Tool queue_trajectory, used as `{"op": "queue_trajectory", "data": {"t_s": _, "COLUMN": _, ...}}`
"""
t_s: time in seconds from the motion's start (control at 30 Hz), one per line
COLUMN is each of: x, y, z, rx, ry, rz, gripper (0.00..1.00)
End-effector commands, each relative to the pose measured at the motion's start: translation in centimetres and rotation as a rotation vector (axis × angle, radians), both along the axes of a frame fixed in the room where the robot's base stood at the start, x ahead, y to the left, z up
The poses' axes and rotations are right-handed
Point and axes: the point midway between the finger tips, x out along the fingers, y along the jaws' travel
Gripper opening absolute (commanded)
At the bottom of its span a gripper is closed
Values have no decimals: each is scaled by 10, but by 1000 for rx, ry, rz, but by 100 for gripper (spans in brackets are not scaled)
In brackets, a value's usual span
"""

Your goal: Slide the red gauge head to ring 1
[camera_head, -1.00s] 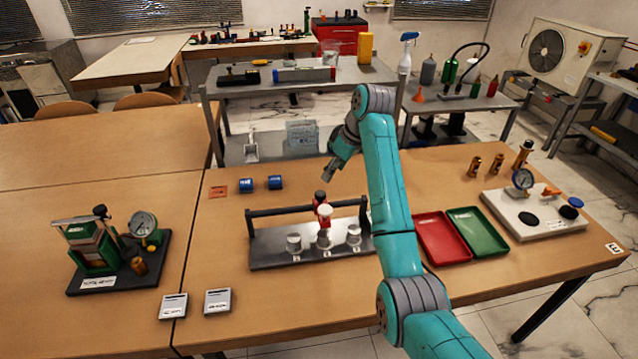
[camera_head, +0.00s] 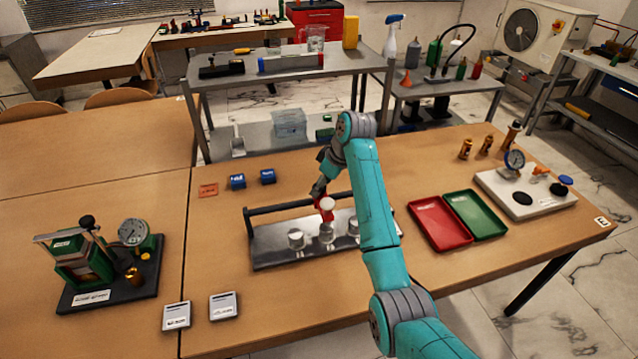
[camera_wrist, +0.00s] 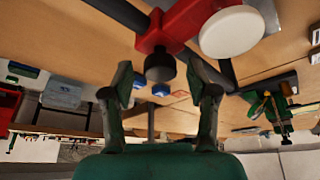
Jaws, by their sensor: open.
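The red gauge head (camera_head: 324,213) sits on the dark rail (camera_head: 280,208) above the middle cup-like ring (camera_head: 327,235). It has a white round face (camera_head: 328,204). Two more rings stand on the grey base, a left one (camera_head: 296,239) and a right one (camera_head: 354,228); their numbers are too small to read. My gripper (camera_head: 318,190) is open at the top of the head, partly hiding it. In the wrist view, the head's black knob (camera_wrist: 160,67) lies between the open fingertips (camera_wrist: 161,80), apart from both, with the red body (camera_wrist: 182,22) beyond.
Red (camera_head: 438,222) and green (camera_head: 475,214) trays lie to the right of the rig. A small press with a gauge (camera_head: 85,255) stands at the left. Two blue pieces (camera_head: 252,179) lie behind the rig.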

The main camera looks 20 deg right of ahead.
Motion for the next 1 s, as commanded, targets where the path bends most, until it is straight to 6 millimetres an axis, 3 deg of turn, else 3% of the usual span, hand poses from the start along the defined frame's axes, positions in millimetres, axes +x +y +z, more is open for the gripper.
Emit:
{"op": "queue_trajectory", "data": {"t_s": 0.1, "x": 0, "y": 0, "z": 0, "rx": 0, "ry": 0, "rz": 0, "gripper": 59}}
{"op": "queue_trajectory", "data": {"t_s": 0.13, "x": 0, "y": 0, "z": 0, "rx": 0, "ry": 0, "rz": 0, "gripper": 54}}
{"op": "queue_trajectory", "data": {"t_s": 0.3, "x": 0, "y": 0, "z": 0, "rx": 0, "ry": 0, "rz": 0, "gripper": 11}}
{"op": "queue_trajectory", "data": {"t_s": 0.37, "x": 0, "y": 0, "z": 0, "rx": 0, "ry": 0, "rz": 0, "gripper": 0}}
{"op": "queue_trajectory", "data": {"t_s": 0.57, "x": 0, "y": 4, "z": 0, "rx": 0, "ry": 0, "rz": 1, "gripper": 0}}
{"op": "queue_trajectory", "data": {"t_s": 0.9, "x": 0, "y": 75, "z": 0, "rx": 0, "ry": 1, "rz": 4, "gripper": 0}}
{"op": "queue_trajectory", "data": {"t_s": 1.0, "x": 0, "y": 87, "z": -1, "rx": 0, "ry": 2, "rz": 2, "gripper": 0}}
